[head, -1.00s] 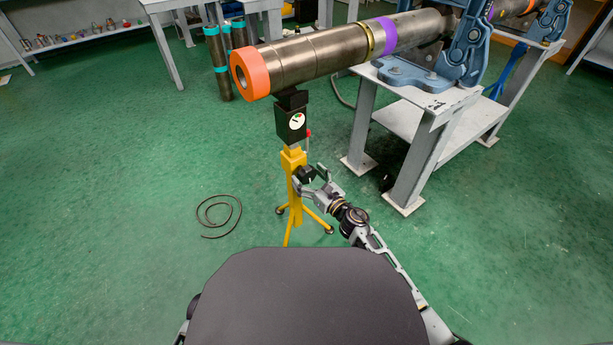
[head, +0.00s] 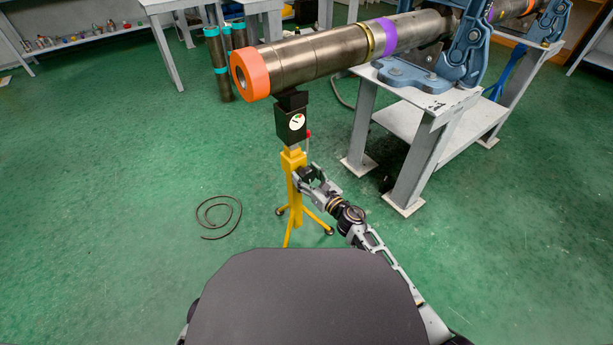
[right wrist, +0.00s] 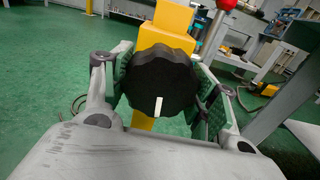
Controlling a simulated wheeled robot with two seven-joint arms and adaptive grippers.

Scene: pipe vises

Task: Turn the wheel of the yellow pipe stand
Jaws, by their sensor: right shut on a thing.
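The yellow pipe stand (head: 294,185) stands on the green floor under the free end of a long metal pipe (head: 325,57). Its black head block (head: 291,124) is beneath the pipe's orange end. The black wheel (right wrist: 160,82) is on the stand's post and has a white mark near its lower edge in the right wrist view. My right gripper (head: 309,175) is at the post, its two fingers on either side of the wheel, shut on it. In the head view the gripper largely hides the wheel. My left gripper is not in view.
A grey metal table (head: 432,112) with a blue vise (head: 468,50) stands right of the stand, near my right arm. A red-knobbed lever (right wrist: 227,5) rises beside the post. A coiled cable (head: 218,215) lies on the floor at left. Open floor surrounds the stand's left side.

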